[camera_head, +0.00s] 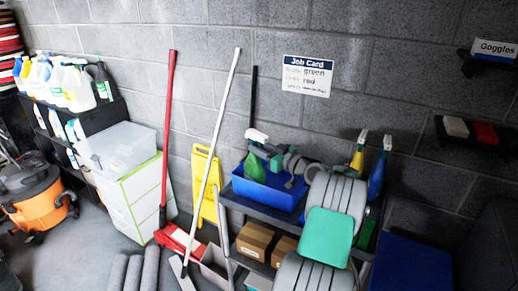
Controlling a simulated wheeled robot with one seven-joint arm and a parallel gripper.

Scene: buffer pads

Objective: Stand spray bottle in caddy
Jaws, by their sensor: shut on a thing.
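The blue caddy (243,187) stands on top of the grey cart at the middle of the view. A green spray bottle (254,168) with a white trigger head (257,137) is upright at the left part of the caddy. My gripper (266,152) reaches in from the right and is shut on the bottle near its neck. The bottle's lower end appears within the caddy's outline; I cannot tell whether it touches the caddy floor. My gripper and arm hide part of the caddy's right side.
A yellow-topped spray bottle (358,153) and a blue spray bottle (377,172) stand at the cart's right end, behind my arm. Cardboard boxes (255,240) sit on the lower shelf. A white-handled tool (219,150) leans left of the cart. A job card (308,76) hangs above.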

